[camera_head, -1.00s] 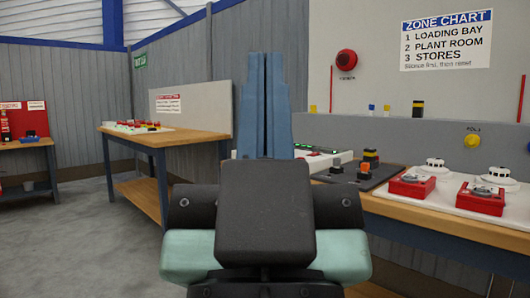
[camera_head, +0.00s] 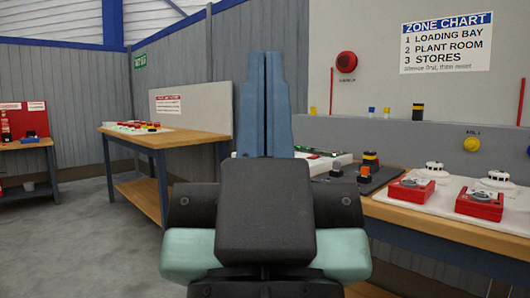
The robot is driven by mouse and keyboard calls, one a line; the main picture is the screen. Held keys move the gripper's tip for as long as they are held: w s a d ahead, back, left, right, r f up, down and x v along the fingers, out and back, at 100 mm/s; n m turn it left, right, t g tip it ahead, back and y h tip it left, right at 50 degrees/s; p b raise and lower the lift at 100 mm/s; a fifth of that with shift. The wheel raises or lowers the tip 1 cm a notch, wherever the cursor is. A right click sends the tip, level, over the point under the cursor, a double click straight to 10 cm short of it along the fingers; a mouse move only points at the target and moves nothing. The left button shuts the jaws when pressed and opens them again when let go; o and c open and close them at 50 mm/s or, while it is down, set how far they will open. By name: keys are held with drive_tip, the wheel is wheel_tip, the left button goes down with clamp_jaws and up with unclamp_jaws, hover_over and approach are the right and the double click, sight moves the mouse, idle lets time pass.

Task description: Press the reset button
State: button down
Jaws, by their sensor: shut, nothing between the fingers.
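My gripper (camera_head: 265,56) points up in the middle of the picture. Its two blue fingers are shut together with nothing between them. Behind the fingers, on the right-hand bench, lies a white panel (camera_head: 329,165) with small green lights, partly hidden by my gripper. I cannot pick out a button labelled reset. To the right of the panel, a dark plate (camera_head: 372,183) carries small orange and black controls, apart from my fingers. A round yellow button (camera_head: 472,144) is on the grey upstand, its label too small to read surely.
Red call-point boxes (camera_head: 410,188) and white detectors stand on a white board on the wooden bench (camera_head: 440,228). A red sounder (camera_head: 346,61) and a zone chart (camera_head: 447,42) are on the wall. Another bench (camera_head: 185,140) stands at left. The floor (camera_head: 95,240) at left is clear.

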wheel_tip(320, 180, up, 38)
drive_tip(key=p, duration=3.7)
drive_tip(key=shift+r, duration=0.15)
